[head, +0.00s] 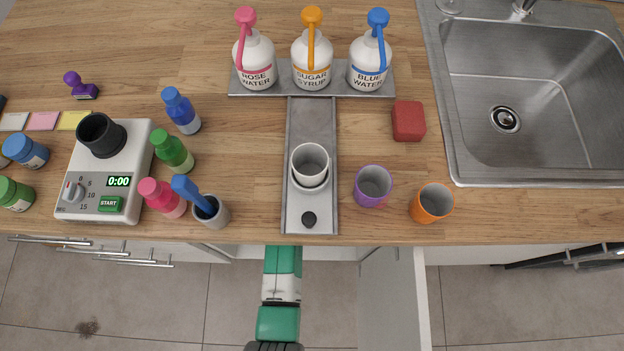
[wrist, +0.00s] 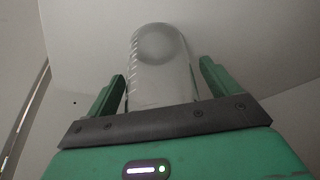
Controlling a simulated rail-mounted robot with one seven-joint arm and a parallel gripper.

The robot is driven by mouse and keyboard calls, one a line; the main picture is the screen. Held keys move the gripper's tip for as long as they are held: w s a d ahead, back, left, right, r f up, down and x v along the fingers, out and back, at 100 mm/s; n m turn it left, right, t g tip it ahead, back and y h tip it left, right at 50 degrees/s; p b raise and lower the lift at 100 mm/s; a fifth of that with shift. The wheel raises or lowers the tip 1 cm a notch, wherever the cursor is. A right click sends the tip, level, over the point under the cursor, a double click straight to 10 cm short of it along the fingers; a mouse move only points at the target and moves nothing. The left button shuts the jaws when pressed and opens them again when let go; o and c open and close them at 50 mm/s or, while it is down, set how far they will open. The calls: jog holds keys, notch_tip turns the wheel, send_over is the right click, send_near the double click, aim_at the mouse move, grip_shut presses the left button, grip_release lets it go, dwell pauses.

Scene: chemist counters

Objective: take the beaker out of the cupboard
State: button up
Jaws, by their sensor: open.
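The beaker (wrist: 160,75) is a clear glass with white graduation marks, seen in the wrist view inside the pale cupboard (wrist: 250,40). My gripper (wrist: 157,88) is open, with one green finger to the left of the beaker and one to the right. The beaker stands between the fingers; a narrow gap shows on the right, and on the left I cannot tell whether the finger touches. In the head view the cupboard door (head: 392,300) stands open below the counter. My arm reaches under the counter edge there, and the gripper and beaker are hidden.
The open door stands just right of my arm. On the counter (head: 355,225) above are a metal rail with a white cup (head: 310,163), purple cup (head: 373,186) and orange cup (head: 432,203). Drawer handles (head: 90,250) project at left. A cupboard edge (wrist: 32,110) runs along the wrist view's left.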

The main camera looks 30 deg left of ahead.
jog(key=shift+w+r, duration=0.15)
jog(key=c, duration=1.1)
jog(key=shift+r+p, duration=0.3)
jog(key=r+p, duration=0.2)
jog(key=r, duration=0.1)
jog(key=shift+s+a+r, duration=0.1)
jog(key=shift+s+r, duration=0.1)
jog(key=shift+r, duration=0.05)
jog(key=s+a+p, duration=0.2)
jog(key=s+a, duration=0.1)
jog(key=s, duration=0.5)
jog(key=s+a+p, duration=0.3)
jog(key=s, duration=0.5)
jog(key=shift+s+f, duration=0.3)
jog(key=shift+f, duration=0.05)
